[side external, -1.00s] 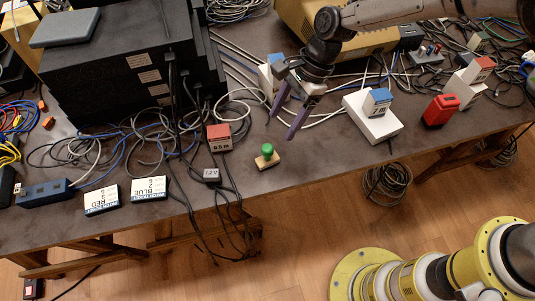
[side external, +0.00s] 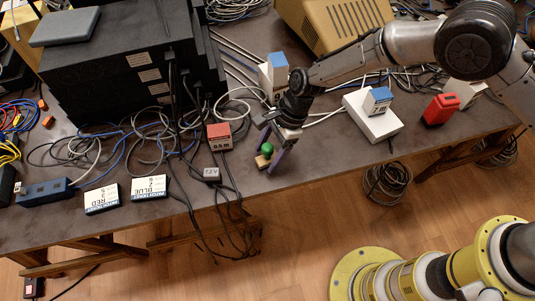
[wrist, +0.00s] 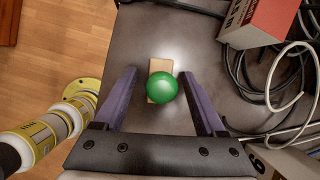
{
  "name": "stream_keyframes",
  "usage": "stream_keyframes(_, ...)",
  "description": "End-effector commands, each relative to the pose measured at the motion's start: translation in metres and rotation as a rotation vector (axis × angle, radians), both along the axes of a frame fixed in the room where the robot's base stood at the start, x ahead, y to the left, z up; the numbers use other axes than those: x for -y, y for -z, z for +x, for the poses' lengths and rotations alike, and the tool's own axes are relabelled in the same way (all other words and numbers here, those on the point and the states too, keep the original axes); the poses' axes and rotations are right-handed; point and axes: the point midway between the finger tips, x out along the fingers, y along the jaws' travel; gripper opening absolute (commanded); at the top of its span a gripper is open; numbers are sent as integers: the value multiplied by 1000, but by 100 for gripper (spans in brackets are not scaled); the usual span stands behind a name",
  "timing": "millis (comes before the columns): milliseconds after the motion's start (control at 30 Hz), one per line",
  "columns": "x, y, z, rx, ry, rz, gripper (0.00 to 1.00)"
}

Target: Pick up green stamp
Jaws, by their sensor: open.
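The green stamp (side external: 267,149) has a round green knob on a tan wooden base and stands upright on the table near its front edge. In the wrist view the green stamp (wrist: 162,87) lies between the two purple fingers, a little left of the middle. My gripper (side external: 271,152) is open, pointing down, with its fingers on either side of the stamp. In the wrist view my gripper (wrist: 166,82) shows a gap between each finger and the stamp. Part of the stamp's base is hidden by a finger in the side view.
A red-topped box (side external: 219,136) and black cables stand just left of the gripper. A white box (side external: 373,120) and a red container (side external: 440,109) are to the right. The table in front of the stamp is clear.

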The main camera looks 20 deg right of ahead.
Motion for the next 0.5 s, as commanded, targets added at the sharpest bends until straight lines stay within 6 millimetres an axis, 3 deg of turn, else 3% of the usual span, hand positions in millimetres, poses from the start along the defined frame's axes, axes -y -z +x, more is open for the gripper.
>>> stream_keyframes(233,-2,3,0,2,0,1,72)
stream_keyframes(500,-2,2,0,2,1,1,24)
